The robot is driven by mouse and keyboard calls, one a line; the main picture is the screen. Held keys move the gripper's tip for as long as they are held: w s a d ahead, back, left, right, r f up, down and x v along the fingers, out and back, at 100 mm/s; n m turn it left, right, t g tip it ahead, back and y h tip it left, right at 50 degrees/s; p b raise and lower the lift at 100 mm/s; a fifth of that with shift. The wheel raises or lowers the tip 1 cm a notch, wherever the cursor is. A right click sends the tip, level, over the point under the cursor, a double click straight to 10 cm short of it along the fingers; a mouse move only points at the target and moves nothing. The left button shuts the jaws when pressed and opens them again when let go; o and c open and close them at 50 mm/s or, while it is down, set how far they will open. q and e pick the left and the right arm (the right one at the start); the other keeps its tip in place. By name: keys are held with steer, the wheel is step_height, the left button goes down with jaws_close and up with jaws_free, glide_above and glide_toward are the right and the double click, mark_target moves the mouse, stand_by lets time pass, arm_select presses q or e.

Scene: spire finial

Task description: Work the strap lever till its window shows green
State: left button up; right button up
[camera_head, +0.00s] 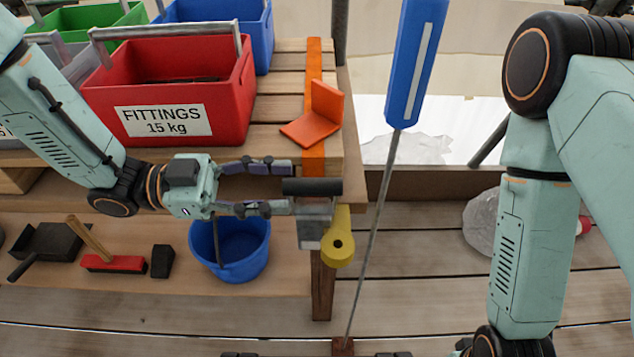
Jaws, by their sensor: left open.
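An orange strap (314,65) runs over the slatted bench and under an orange corner piece (318,118). At the bench's front right edge is the strap lever, with a black grip bar (312,187) and a grey metal body (309,232). A yellow part with a dark hole (340,243) sits beside the body. I cannot make out a window or its colour. My left gripper (292,188) is open, its fingers pointing right, one above and one below the level of the black bar. Its fingertips are near the bar's left end; I cannot tell if they touch.
A red fittings box (172,85) and blue box (222,15) stand on the bench behind my left arm. A blue bucket (230,250), red-headed brush (113,263) and black block (162,261) are on the lower shelf. A thin rod with a blue top (415,60) rises right of the lever.

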mark_target(318, 187)
arm_select(q)
steer(key=shift+d+b, duration=0.45)
steer(key=shift+d, duration=2.9)
jaws_close()
